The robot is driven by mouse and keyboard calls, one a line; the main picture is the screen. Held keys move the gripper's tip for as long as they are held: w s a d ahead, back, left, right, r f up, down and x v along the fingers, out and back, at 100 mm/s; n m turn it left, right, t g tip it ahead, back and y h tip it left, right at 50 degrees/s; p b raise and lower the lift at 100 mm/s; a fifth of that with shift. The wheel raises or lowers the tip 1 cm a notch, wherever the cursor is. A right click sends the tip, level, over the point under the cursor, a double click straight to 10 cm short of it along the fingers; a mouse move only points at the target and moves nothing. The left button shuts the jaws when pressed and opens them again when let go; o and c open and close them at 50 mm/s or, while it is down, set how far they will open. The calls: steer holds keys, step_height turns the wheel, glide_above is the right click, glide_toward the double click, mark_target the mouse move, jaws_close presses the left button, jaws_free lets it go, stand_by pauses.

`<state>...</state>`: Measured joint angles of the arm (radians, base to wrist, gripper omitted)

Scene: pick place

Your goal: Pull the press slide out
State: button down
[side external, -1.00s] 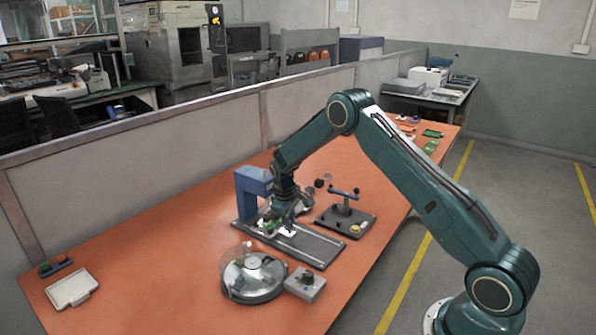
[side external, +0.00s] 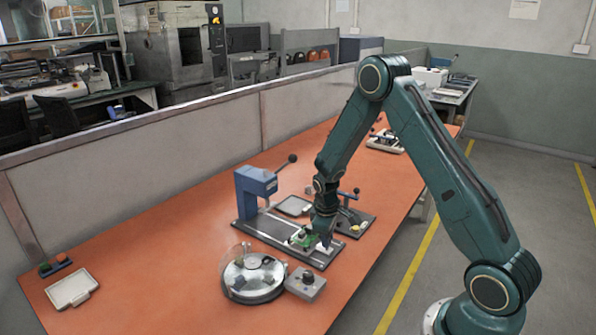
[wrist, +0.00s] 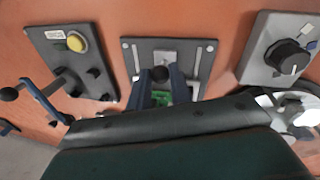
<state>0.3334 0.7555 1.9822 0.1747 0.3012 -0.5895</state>
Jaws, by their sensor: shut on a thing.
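The blue press (side external: 257,184) stands on a dark base plate with two light rails (side external: 268,236). The press slide (side external: 299,239), a light carriage bearing a green part, sits toward the front end of the rails, out from under the press head. It also shows in the wrist view (wrist: 165,57), with the green part (wrist: 162,98) and a round black knob (wrist: 160,74). My gripper (side external: 318,245) points down at the slide. In the wrist view its fingers (wrist: 161,80) are shut on the slide, on either side of the knob; the exact contact is partly hidden.
A round glass-covered dish (side external: 252,278) and a grey box with a black dial (side external: 305,284) stand close in front of the base. A dark fixture with a blue lever and a yellow button (side external: 355,225) stands to the right. The table's left part is mostly clear.

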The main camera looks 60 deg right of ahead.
steer(key=shift+s, duration=0.85)
steer(key=c, duration=1.3)
jaws_free()
steer(key=shift+o, duration=0.2)
steer(key=shift+r, duration=0.15)
steer(key=shift+w+a+r, duration=0.1)
steer(key=shift+r, duration=0.4)
step_height(320, 180, up, 12)
steer(key=a, duration=0.2)
steer(key=shift+s+a+r, duration=0.15)
steer(key=shift+s+a, duration=0.05)
steer(key=shift+s, duration=0.15)
